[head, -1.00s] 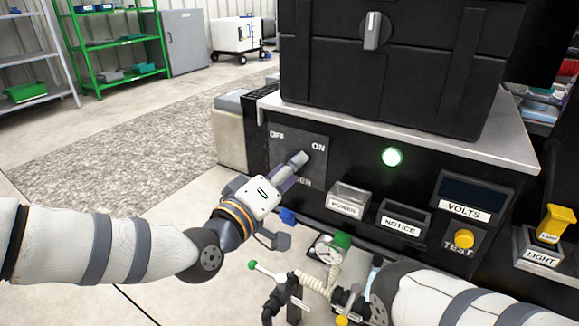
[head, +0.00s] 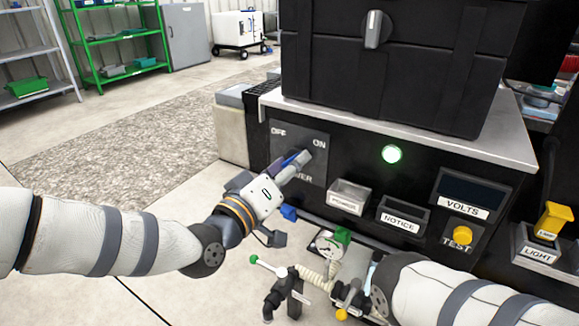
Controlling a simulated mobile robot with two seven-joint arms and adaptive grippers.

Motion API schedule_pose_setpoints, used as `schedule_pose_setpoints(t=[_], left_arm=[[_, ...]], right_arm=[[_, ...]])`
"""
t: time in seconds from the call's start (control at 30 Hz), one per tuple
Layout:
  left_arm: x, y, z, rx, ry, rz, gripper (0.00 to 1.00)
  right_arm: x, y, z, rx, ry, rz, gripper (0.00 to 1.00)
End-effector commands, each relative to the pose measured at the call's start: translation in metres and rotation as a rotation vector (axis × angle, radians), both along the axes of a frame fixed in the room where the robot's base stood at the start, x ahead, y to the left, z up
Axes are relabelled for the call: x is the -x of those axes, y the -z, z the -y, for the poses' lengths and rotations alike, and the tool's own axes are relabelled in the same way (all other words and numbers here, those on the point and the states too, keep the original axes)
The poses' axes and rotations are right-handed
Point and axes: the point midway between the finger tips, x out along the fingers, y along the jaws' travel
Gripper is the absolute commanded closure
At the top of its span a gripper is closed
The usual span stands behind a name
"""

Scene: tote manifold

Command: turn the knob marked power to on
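The power knob (head: 305,156) is on a dark square plate (head: 283,143) on the front of the black panel. The plate reads OFF at its upper left and ON at its upper right; the word below is partly covered. My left gripper (head: 295,164) reaches the knob from the lower left, its fingertips at the knob and hiding much of it. I cannot tell whether the fingers are closed on it or which way its pointer sits.
A black case (head: 395,70) with a grey knob stands on the panel's top.

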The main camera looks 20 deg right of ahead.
Motion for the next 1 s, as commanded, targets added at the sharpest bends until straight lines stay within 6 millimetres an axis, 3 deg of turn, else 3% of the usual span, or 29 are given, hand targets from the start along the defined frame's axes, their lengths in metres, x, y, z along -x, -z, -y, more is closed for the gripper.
schedule_pose_setpoints(t=[0.37,0.47,0.8,1.0], left_arm=[[0.001,0.000,-0.002,0.002,0.000,-0.002,0.42],[0.009,0.000,-0.013,0.000,0.001,-0.004,0.42],[0.062,0.000,-0.081,0.002,-0.002,-0.004,0.42],[0.074,0.000,-0.095,0.001,0.000,-0.002,0.42]], right_arm=[[0.000,0.000,0.000,0.000,0.000,0.000,0.68],[0.000,0.000,0.000,0.000,0.000,0.000,0.68],[0.000,0.000,0.000,0.000,0.000,0.000,0.68],[0.000,0.000,0.000,0.000,0.000,0.000,0.68]])
